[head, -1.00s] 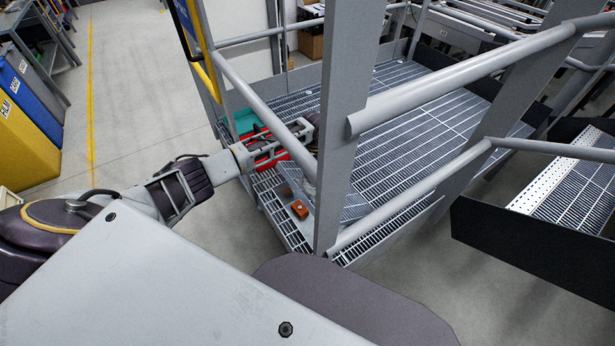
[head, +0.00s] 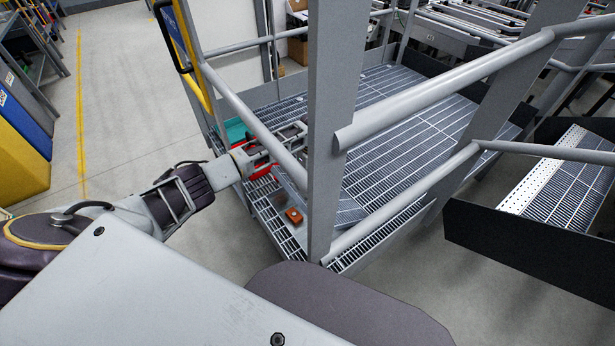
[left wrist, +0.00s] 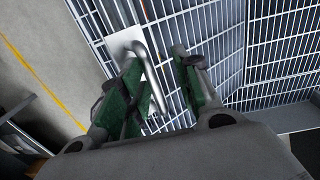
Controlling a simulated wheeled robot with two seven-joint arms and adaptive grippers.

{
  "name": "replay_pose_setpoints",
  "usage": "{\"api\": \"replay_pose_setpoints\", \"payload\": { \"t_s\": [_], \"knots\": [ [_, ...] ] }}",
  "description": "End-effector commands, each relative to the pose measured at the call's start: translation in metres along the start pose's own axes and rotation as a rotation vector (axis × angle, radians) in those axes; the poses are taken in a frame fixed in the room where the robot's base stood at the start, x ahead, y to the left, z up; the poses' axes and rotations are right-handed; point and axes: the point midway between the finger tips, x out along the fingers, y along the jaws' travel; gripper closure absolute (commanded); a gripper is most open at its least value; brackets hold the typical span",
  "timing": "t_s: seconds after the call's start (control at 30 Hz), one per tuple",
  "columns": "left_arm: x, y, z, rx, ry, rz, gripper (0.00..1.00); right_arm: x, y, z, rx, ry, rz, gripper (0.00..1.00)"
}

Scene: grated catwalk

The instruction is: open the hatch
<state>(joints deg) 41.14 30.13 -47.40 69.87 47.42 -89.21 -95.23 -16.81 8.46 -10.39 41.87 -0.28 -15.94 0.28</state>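The hatch appears to be a grated panel (head: 350,208) in the catwalk floor, partly hidden by a post and rails. I cannot tell whether it is slightly raised. In the left wrist view, a bent grey handle (left wrist: 158,90) stands on a pale plate (left wrist: 122,42) fixed to the grating. My left gripper (left wrist: 160,88) has green-padded fingers spread apart, with the handle between them, close to the left finger. I cannot tell whether they touch. In the head view the left gripper (head: 292,138) is low over the grating, partly behind a rail. My right gripper is not in view.
A grey post (head: 331,120) and slanted handrails (head: 440,88) stand between me and the grating. An orange-brown block (head: 294,215), a red container (head: 262,170) and a teal bin (head: 235,131) are near my left arm. Bare floor (head: 130,100) lies to the left.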

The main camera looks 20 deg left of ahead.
Motion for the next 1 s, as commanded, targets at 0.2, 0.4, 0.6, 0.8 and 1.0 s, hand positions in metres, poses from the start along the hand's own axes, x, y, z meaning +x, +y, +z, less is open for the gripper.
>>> {"api": "replay_pose_setpoints", "payload": {
  "t_s": [0.2,0.4,0.6,0.8,1.0],
  "knots": [
    [-0.001,-0.004,-0.004,0.005,0.007,-0.010,0.66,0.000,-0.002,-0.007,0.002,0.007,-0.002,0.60],
    [-0.001,-0.003,-0.003,0.004,0.006,-0.008,0.66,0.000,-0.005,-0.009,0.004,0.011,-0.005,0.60],
    [-0.002,-0.002,-0.002,0.003,0.005,-0.008,0.66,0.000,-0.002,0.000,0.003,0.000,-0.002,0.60],
    [-0.011,-0.002,-0.001,0.001,0.004,-0.007,0.66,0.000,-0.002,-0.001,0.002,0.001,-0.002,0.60],
    [-0.032,-0.002,-0.001,0.002,0.002,-0.006,0.66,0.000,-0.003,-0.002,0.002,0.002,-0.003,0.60]
  ]
}}
